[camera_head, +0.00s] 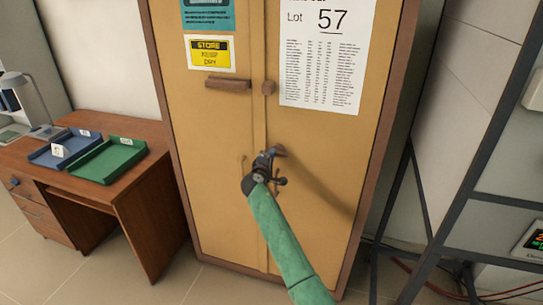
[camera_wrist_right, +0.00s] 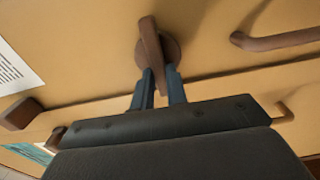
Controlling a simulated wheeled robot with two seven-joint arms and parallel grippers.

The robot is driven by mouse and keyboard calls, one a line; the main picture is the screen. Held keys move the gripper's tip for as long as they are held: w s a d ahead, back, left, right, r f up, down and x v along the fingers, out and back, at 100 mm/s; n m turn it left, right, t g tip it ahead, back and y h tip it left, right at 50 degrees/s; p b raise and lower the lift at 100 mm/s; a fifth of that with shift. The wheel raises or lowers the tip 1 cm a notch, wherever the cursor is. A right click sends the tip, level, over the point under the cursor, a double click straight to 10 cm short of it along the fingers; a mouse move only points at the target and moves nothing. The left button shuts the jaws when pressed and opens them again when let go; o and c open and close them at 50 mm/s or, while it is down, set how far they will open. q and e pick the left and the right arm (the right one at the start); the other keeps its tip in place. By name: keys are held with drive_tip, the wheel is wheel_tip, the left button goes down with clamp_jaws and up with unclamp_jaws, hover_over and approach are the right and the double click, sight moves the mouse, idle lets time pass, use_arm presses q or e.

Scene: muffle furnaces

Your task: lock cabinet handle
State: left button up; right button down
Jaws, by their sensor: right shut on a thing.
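The tan two-door cabinet (camera_head: 222,130) with a brown frame stands in the middle of the head view, its doors meeting at a central seam. My right gripper (camera_head: 266,165) is at the seam, low on the doors. In the right wrist view its two blue fingers (camera_wrist_right: 160,88) are shut on a brown turning handle (camera_wrist_right: 151,42), which has a round base on the door. The handle's lower end is between the fingers. In the head view the gripper largely hides this handle. My left gripper is not in view.
A brown pull handle (camera_wrist_right: 280,40) shows beside the gripped one. A wooden desk (camera_head: 140,180) with a green tray (camera_head: 108,160) stands left; a dark metal rack (camera_head: 480,150) stands right.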

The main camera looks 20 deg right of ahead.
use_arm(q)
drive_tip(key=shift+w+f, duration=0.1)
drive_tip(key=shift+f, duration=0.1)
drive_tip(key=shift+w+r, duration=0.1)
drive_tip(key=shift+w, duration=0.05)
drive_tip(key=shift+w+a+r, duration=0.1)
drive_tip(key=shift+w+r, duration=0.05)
use_arm(e)
drive_tip(key=c, duration=1.4)
unclamp_jaws()
